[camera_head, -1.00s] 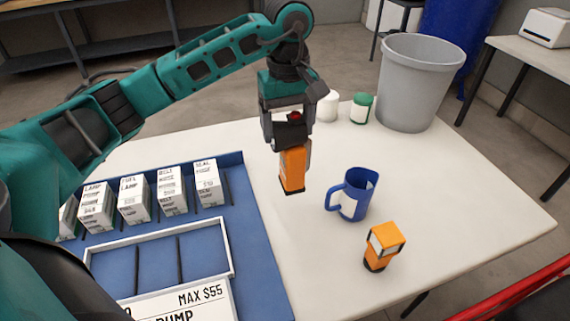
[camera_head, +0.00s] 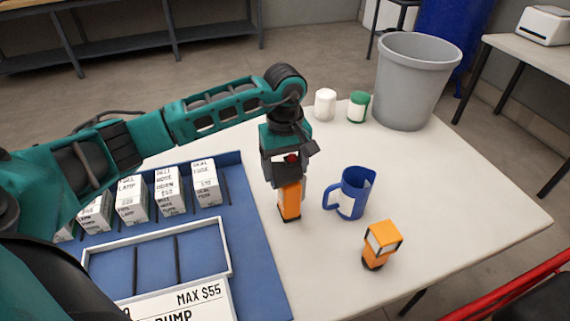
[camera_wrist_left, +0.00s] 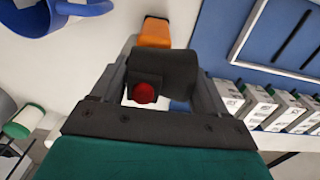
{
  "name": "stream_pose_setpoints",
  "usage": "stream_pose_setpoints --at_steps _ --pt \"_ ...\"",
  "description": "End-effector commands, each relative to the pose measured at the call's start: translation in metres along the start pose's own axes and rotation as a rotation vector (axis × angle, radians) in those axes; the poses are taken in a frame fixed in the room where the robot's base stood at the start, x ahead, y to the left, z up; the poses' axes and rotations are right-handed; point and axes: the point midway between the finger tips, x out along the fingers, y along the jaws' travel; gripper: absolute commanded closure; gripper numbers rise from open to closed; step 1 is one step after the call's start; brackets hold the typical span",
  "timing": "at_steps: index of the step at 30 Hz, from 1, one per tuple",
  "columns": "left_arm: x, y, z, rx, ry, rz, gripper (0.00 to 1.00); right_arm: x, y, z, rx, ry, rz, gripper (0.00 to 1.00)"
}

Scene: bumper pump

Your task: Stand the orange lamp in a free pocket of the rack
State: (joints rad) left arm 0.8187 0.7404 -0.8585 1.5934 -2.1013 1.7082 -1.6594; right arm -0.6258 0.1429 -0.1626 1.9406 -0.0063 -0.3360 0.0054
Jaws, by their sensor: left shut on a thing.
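My left gripper (camera_head: 290,182) is shut on an orange lamp (camera_head: 290,202) with a dark lower end. The lamp hangs upright at or just above the white table; I cannot tell whether it touches. In the left wrist view the lamp's orange part (camera_wrist_left: 155,32) shows beyond a dark block with a red knob between the fingers. The rack (camera_head: 228,250) is a white-rimmed frame on the blue board, with dark dividers. Its visible pockets look empty; its lower left is hidden by my arm. My right gripper is not in view.
A second orange, white-faced object (camera_head: 381,245) stands at the right front. A blue mug (camera_head: 352,195) stands close right of the held lamp. Several white boxes (camera_head: 205,183) line the board's back. A white jar (camera_head: 325,104), a green jar (camera_head: 358,106) and a grey bin (camera_head: 412,85) stand behind.

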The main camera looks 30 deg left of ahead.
Motion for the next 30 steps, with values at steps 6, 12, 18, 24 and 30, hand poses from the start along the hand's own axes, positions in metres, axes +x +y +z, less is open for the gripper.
stream_pose_setpoints --at_steps 6,12,18,24,30 --pt "0.002 0.0 0.0 0.0 0.0 0.0 0.21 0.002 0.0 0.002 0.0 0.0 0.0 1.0" --pt "0.002 0.0 0.0 0.0 0.0 0.0 0.02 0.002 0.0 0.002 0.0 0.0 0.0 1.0" --pt "0.002 0.0 0.0 0.0 0.0 -0.001 0.0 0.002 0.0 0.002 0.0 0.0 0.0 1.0" --pt "-0.009 0.001 -0.001 0.0 0.001 0.003 0.0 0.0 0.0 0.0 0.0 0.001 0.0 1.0" --pt "-0.05 0.001 -0.001 0.0 0.004 0.004 0.0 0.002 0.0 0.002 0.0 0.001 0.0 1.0"
